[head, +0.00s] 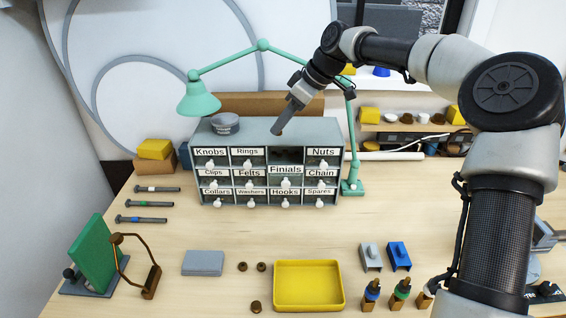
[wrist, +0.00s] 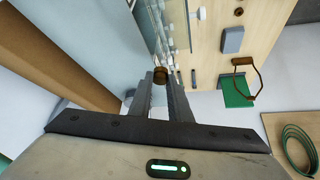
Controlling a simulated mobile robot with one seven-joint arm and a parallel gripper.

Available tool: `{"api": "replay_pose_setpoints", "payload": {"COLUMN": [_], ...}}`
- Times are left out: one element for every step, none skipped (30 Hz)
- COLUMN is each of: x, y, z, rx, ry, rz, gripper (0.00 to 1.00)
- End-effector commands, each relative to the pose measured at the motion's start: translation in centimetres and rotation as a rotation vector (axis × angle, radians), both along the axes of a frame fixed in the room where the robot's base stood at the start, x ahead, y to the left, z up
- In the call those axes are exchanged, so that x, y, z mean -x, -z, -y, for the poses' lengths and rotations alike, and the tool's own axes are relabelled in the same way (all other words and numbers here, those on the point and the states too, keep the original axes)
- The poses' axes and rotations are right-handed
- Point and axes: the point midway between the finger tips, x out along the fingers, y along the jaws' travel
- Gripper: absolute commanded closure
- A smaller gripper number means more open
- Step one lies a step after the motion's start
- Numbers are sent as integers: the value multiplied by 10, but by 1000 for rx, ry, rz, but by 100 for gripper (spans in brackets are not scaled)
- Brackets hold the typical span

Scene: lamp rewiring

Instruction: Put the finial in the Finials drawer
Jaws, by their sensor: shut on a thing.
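My gripper (head: 278,130) is above the front part of the drawer cabinet's (head: 262,131) top, pointing down toward its front edge. In the wrist view, my gripper (wrist: 161,80) is shut on a small brown finial (wrist: 160,75) at its fingertips. I cannot make out the finial in the head view. The Finials drawer (head: 285,171) is in the third column. Its label looks larger and lower than its neighbours, and a dark opening shows above it, so it appears pulled out.
A grey round tin (head: 225,123) sits on the cabinet top. A green lamp (head: 199,99) arches over the cabinet, its post at the right side. Small brown pieces (head: 242,266) and a yellow tray (head: 309,286) lie in front. The table before the drawers is clear.

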Motion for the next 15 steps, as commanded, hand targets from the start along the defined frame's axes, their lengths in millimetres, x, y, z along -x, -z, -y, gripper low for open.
{"api": "replay_pose_setpoints", "payload": {"x": [1, 1, 1, 1, 1, 1, 0, 0, 0, 0, 0, 0, 0, -1, 0], "y": [15, 23, 34, 42, 49, 58, 64, 70, 76, 80, 83, 86, 88, 89, 92], "z": [1, 1, 0, 1, 0, 0, 0, 0, 0, 0, 0, 0, 0, 0, 0], "rx": [0, -1, -1, 0, -2, 0, 0, -1, -1, 0, 0, 0, -1, -1, -1], "ry": [0, 0, 0, 0, 0, -1, -1, 0, 0, -1, -1, 1, 1, 1, 1], "rz": [-5, -5, -4, -5, -4, -3, -3, -3, -1, -1, -1, 0, 0, 1, 1], "gripper": [100, 100, 100, 100, 100, 100, 100, 100, 100, 100, 100, 100, 100, 100, 100]}}
